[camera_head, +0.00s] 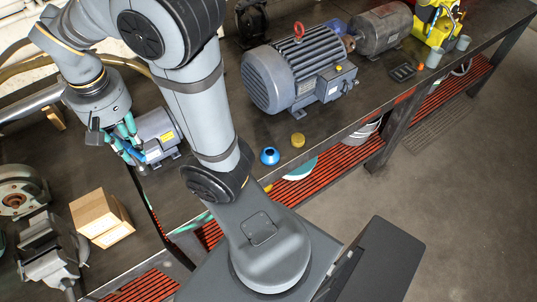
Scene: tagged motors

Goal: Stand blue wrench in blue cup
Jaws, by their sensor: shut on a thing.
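The labelled grey motor (158,135) is close to my gripper. A yellow round piece (298,140) sits near the blue cup. A large grey motor (296,72) stands behind them. My arm crosses between gripper and cup.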

